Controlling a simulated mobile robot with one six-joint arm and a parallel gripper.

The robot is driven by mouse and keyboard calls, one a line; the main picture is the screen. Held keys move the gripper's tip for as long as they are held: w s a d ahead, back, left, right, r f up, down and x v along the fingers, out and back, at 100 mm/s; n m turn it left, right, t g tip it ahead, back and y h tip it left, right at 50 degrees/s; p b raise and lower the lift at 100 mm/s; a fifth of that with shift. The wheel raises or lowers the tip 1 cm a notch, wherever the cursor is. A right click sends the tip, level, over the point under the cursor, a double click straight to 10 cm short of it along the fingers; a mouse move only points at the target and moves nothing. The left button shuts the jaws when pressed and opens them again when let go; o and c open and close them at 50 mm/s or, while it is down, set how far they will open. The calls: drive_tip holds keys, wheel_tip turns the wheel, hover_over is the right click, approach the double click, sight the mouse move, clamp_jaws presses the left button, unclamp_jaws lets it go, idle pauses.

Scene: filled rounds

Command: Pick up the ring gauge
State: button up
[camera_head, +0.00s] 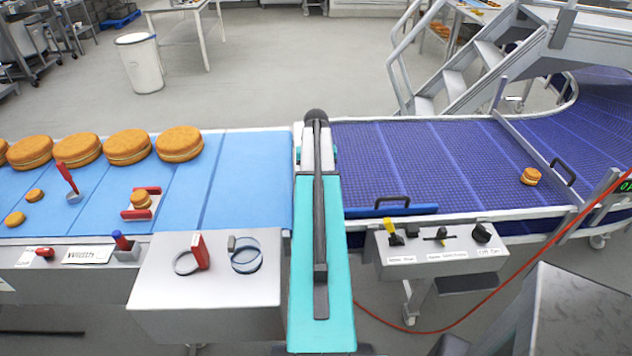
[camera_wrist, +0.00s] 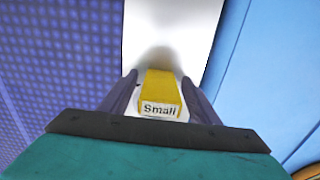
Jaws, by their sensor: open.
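In the wrist view my gripper (camera_wrist: 160,84) is open, with one dark finger on each side of a yellow block (camera_wrist: 160,90) labelled "Small". The block is over a white strip (camera_wrist: 165,25). I cannot tell whether the fingers touch it, and no ring shows there. In the head view my arm hides this spot. A ring gauge with a red handle (camera_head: 198,251) lies on the pale metal shelf at the lower left. Another ring gauge with a grey tab (camera_head: 245,260) lies to its right.
A blue belt (camera_head: 250,180) with round biscuits (camera_head: 180,143) is on the left. A purple mesh belt (camera_head: 420,150) with a small biscuit stack (camera_head: 530,176) is on the right. A control box (camera_head: 440,250) with a yellow lever stands at its front. A red cable (camera_head: 520,275) hangs at the right.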

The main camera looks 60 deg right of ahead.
drive_tip(key=c, duration=1.2)
drive_tip(key=shift+o, duration=0.2)
drive_tip(key=shift+r, duration=0.15)
drive_tip(key=shift+r+b, duration=1.75)
drive_tip(key=shift+r, duration=3.15)
